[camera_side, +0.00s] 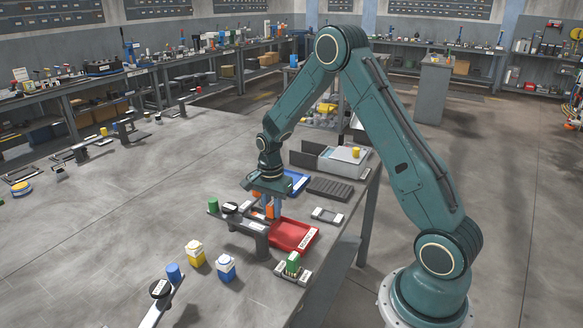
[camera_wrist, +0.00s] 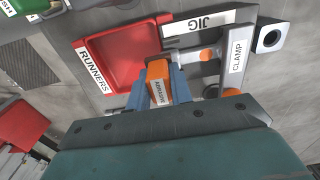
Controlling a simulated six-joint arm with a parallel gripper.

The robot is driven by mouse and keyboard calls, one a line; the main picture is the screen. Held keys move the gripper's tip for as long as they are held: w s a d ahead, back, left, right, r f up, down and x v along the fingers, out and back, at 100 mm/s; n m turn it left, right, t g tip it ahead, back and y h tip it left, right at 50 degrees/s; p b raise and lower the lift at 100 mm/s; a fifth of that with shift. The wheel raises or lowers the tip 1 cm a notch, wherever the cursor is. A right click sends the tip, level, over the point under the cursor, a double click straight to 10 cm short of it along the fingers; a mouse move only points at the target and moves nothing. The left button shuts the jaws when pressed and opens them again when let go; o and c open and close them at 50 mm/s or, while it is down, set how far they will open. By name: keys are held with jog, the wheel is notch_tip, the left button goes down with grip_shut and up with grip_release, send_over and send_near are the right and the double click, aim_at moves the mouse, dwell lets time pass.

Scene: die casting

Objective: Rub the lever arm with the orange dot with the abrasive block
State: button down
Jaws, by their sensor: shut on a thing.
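My gripper (camera_wrist: 160,92) is shut on the abrasive block (camera_wrist: 158,72), an orange block with a white label, held between its blue fingers. In the side view my gripper (camera_side: 270,207) points down over the work table, beside the jig. In the wrist view a pale metal arm with an orange dot (camera_wrist: 207,54) lies between the white JIG label (camera_wrist: 197,29) and the CLAMP label (camera_wrist: 237,55). It looks like the lever arm. The block is just left of it; I cannot tell whether they touch. Another orange part (camera_wrist: 232,92) is partly hidden by my gripper.
A red RUNNERS tray (camera_wrist: 118,50) adjoins the jig; it also shows in the side view (camera_side: 291,234).

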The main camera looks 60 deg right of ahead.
jog(key=shift+w, duration=1.9)
jog(key=shift+w+r, duration=0.15)
jog(key=shift+w, duration=0.1)
notch_tip(320, 180, up, 8)
jog(key=shift+s+d, duration=0.1)
jog(key=shift+s, duration=0.05)
